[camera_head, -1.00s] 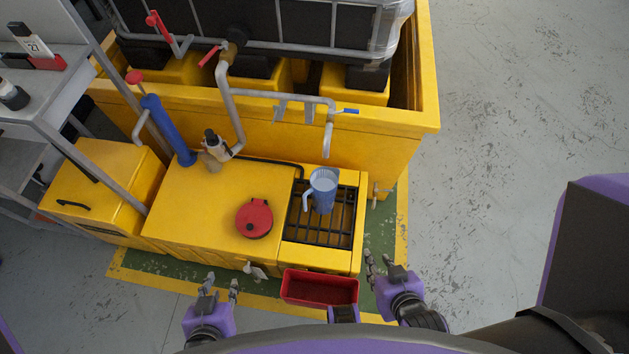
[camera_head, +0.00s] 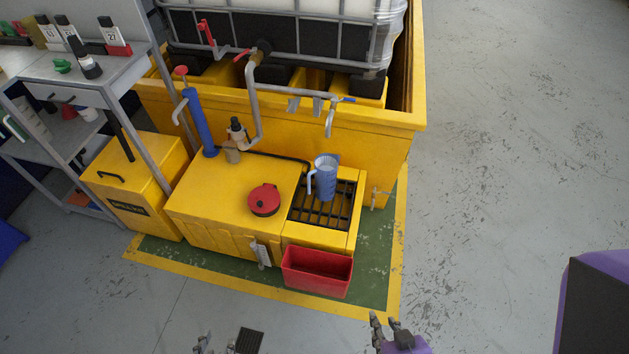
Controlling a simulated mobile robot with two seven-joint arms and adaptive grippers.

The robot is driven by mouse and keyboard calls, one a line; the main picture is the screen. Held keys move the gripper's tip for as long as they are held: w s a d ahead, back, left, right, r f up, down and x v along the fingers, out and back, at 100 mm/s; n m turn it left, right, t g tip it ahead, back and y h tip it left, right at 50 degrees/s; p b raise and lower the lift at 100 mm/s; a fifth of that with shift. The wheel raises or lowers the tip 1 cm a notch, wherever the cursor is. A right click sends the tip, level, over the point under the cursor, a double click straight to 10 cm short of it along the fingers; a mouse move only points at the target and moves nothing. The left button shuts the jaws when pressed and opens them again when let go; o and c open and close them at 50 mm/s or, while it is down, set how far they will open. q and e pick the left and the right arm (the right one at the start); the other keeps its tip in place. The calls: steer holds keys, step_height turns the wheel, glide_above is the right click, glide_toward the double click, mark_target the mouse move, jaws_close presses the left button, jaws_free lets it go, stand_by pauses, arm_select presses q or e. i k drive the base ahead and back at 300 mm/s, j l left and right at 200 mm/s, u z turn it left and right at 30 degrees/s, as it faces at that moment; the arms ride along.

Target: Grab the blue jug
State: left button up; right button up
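The blue jug (camera_head: 325,178) stands upright on the black grate (camera_head: 318,212) at the right end of the yellow cabinet, under the tap. Its handle is on its left side. My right gripper (camera_head: 386,328) is at the bottom edge, well short of the jug, with its fingers pointing up and apart and nothing between them. My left gripper (camera_head: 206,346) shows only its fingertips at the bottom edge; they stand apart and look empty.
A red bin (camera_head: 317,272) hangs at the cabinet's front below the grate. A red lid (camera_head: 264,200) is on the cabinet top. The pipe and tap (camera_head: 331,120) reach over the grate. A grey shelf (camera_head: 62,90) stands left. The floor at right is clear.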

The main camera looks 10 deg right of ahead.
mark_target(326, 164)
steer(key=k+u, duration=0.15)
steer(key=u, duration=1.4)
steer(key=l+u, duration=0.2)
steer(key=l, duration=0.25)
steer(key=k+l+u, duration=0.15)
steer(key=l, duration=0.3)
steer(key=k+l, duration=0.1)
steer(key=l, duration=0.3)
steer(key=k+l, duration=0.1)
steer(key=l, duration=0.75)
steer(key=k+l, duration=0.15)
steer(key=l, duration=0.3)
steer(key=k+l, duration=0.1)
steer(key=l, duration=0.3)
